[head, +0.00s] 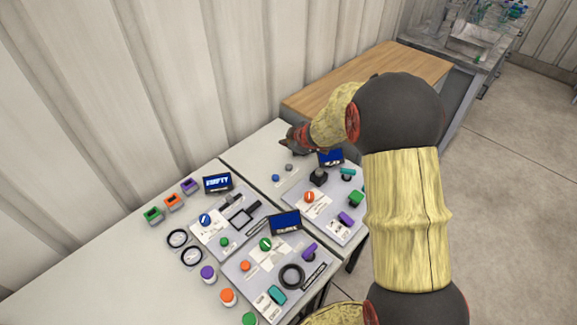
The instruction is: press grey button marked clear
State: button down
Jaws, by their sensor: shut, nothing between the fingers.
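A small round grey button (289,167) sits on the far panel (265,188), beside a small blue button (276,178). Any marking on it is too small to read. My gripper (289,146) is shut and empty. It shows small and dark at the end of my arm, above the grey button in the picture. A gap shows between them, but the height of the fingertips over the panel cannot be told.
Nearer panels carry small screens (285,222), knobs, a black ring (292,276) and coloured levers. Green, orange and purple blocks (172,202) and loose caps stand on the white table (110,280). A corrugated wall (90,120) rises behind. A wooden table (390,68) stands beyond.

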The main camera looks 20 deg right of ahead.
jog(key=shift+f, duration=0.15)
jog(key=b, duration=0.8)
send_over(287, 167)
notch_tip(287, 167, down, 7)
jog(key=shift+d+f, duration=0.1)
jog(key=shift+f, duration=0.05)
jog(key=shift+f+b, duration=0.4)
jog(key=shift+f, duration=0.25)
jog(key=shift+f, duration=0.1)
dwell(0.3)
jog(key=shift+f, duration=0.3)
jog(key=shift+f+b, duration=0.45)
jog(key=shift+f, duration=0.05)
dwell(0.8)
jog(key=shift+r, duration=0.15)
jog(key=shift+r+p, duration=0.8)
jog(key=shift+p, duration=0.3)
